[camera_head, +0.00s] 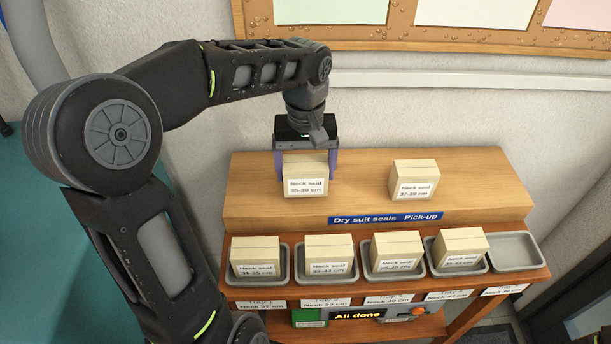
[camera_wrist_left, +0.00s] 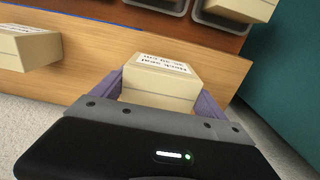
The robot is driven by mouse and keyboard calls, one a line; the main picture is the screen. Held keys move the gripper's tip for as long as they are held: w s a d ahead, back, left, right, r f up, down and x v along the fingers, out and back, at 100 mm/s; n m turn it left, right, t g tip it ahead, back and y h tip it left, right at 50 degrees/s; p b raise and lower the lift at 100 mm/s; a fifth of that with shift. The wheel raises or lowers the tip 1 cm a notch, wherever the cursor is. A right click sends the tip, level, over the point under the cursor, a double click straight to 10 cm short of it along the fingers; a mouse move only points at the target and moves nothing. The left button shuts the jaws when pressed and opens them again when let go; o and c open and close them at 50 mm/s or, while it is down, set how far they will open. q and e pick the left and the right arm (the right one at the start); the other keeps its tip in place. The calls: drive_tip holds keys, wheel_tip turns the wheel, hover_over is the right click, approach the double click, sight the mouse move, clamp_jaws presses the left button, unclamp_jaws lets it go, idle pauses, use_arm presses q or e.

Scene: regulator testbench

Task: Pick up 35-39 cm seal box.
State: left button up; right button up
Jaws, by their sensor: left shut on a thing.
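A cream box labelled "Neck seal", which seems to read 35-39 cm (camera_head: 305,179), is at the left part of the wooden upper shelf (camera_head: 262,206). My left gripper (camera_head: 306,164) is shut on this box, with a purple finger on each side. In the left wrist view the box (camera_wrist_left: 160,84) sits between the two fingers, its label facing away from the gripper. I cannot tell whether the box touches the shelf. My right gripper is not in view.
Another neck seal box (camera_head: 414,180) stands to the right on the upper shelf. Below, several grey trays hold boxes; the rightmost tray (camera_head: 514,251) is empty. An "All done" panel (camera_head: 357,316) is below them. A wall is behind the shelf.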

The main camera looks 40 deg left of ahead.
use_arm(q)
wheel_tip(320, 180, up, 8)
drive_tip(key=shift+f, duration=0.15)
idle(0.6)
